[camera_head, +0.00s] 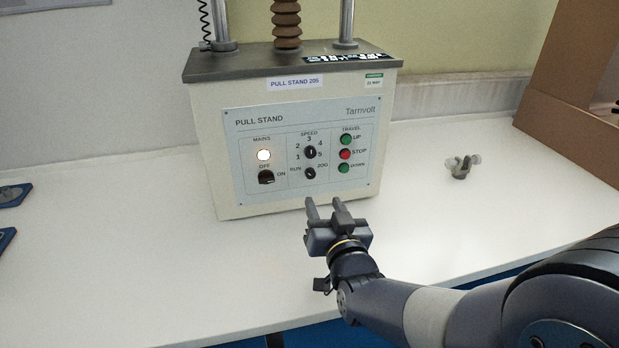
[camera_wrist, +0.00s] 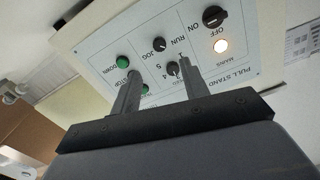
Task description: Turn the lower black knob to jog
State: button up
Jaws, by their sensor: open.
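The lower black knob (camera_head: 310,173) sits between the RUN and JOG labels on the pull stand's panel (camera_head: 245,122). I cannot tell clearly which label its pointer faces. The speed knob (camera_head: 310,152) is just above it. In the wrist view the lower knob (camera_wrist: 159,44) shows beyond the fingertips, between the RUN and JOG labels, and the speed knob (camera_wrist: 172,68) shows between the fingers. My gripper (camera_head: 327,202) is open and empty, in front of the panel and below the lower knob in the head view. It appears apart from both knobs.
The mains switch (camera_head: 266,177) is to the left, under a lit lamp (camera_head: 264,155). The green UP (camera_head: 346,139), red STOP (camera_head: 345,154) and green DOWN (camera_head: 344,168) buttons are close on the right. A small grey fitting (camera_head: 461,167) lies on the white bench (camera_head: 440,225).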

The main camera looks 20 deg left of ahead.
aim_at(311, 176)
jog(key=x, duration=0.9)
jog(key=shift+w, duration=0.25)
jog(key=shift+c, duration=0.3)
grip_shut()
